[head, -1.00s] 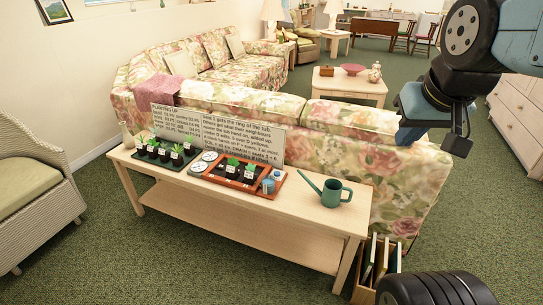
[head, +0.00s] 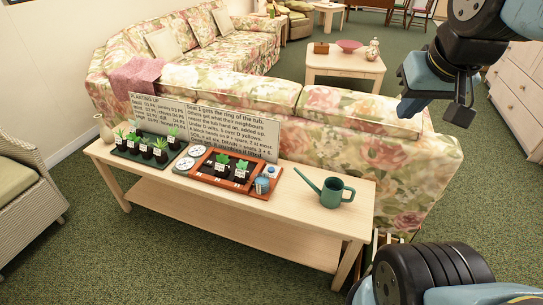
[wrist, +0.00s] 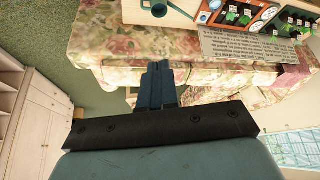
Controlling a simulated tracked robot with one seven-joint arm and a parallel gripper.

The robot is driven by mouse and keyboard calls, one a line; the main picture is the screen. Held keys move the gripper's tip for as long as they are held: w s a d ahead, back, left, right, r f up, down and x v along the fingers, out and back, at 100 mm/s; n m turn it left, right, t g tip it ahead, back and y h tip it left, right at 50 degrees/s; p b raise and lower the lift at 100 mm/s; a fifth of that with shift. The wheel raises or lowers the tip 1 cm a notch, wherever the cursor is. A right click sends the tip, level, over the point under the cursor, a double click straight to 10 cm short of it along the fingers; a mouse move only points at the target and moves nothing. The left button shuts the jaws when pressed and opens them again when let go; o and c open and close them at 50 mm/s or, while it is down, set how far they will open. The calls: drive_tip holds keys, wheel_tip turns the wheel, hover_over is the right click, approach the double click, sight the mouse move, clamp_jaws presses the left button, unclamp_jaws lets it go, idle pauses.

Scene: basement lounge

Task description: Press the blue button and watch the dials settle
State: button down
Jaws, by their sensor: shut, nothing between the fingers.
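A blue button (head: 271,172) appears on a pale block at the right end of the orange-red planting tub (head: 238,188), beside a small blue container (head: 262,186). Two white dials, one upper (head: 197,151) and one lower (head: 185,163), sit at the tub's left; their needles are too small to read. The tub also shows upside down at the top of the wrist view (wrist: 204,17). My gripper (head: 408,108) is shut and empty, up at the right, well apart from the tub. Its fingers show together in the wrist view (wrist: 158,68).
The pale wooden table (head: 310,215) holds potted plants on a dark tray (head: 140,158), a lettered sign (head: 235,127) behind the tub, and a green watering can (head: 335,192). A floral sofa (head: 375,160) stands right behind it. Green carpet is free in front.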

drive_tip(key=m+g, duration=0.4)
drive_tip(key=g, duration=0.2)
hover_over(272, 169)
wheel_tip(272, 169, down, 41)
drive_tip(key=shift+w+f, duration=0.1)
drive_tip(key=shift+f, duration=0.3)
drive_tip(key=shift+f, duration=0.1)
wheel_tip(272, 169, down, 14)
drive_tip(key=shift+a+r, duration=0.1)
drive_tip(key=shift+a, duration=0.05)
